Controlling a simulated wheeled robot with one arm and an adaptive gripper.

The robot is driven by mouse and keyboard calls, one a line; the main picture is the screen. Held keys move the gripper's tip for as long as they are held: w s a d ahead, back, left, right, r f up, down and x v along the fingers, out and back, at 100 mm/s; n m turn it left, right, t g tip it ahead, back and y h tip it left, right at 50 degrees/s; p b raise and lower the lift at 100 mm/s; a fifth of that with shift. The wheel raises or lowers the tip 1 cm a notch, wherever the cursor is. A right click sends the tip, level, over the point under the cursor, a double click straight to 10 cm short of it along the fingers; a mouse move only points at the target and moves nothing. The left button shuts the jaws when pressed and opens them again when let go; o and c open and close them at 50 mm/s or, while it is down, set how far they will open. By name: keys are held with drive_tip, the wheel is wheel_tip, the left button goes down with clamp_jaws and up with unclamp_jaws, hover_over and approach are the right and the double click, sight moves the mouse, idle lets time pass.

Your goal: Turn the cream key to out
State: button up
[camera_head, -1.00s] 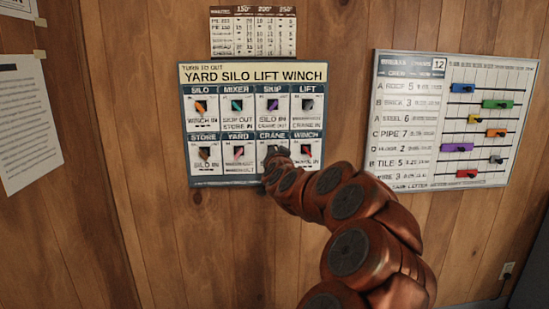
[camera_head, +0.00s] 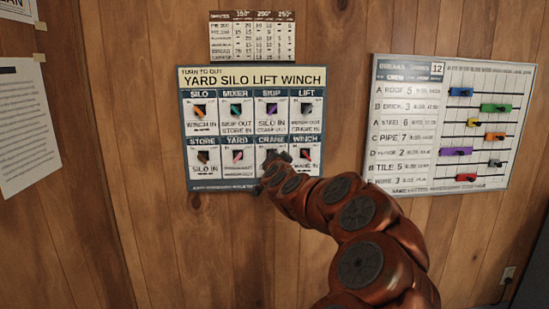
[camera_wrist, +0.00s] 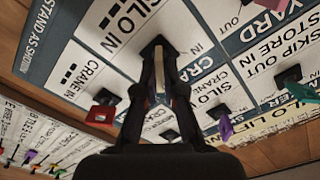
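The key board (camera_head: 184,130) hangs on the wooden wall, with two rows of labelled keys. My gripper (camera_head: 276,158) is at the CRANE key in the lower row and hides most of it in the head view. In the wrist view my gripper (camera_wrist: 160,62) has its two dark fingers close together, one on each side of a narrow pale piece, the cream key (camera_wrist: 160,82). The fingers look shut on it; their exact contact is hard to see. The key's present direction cannot be read clearly.
The red WINCH key (camera_head: 305,154) and pink YARD key (camera_head: 237,156) flank my gripper. The purple SKIP key (camera_head: 271,108) and grey LIFT key (camera_head: 308,109) are above. A slider board (camera_head: 440,180) hangs to the right; a paper chart (camera_head: 252,36) is above.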

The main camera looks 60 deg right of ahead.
drive_tip(key=o, duration=0.5)
drive_tip(key=shift+c, duration=0.2)
drive_tip(key=v, duration=1.2)
idle(0.4)
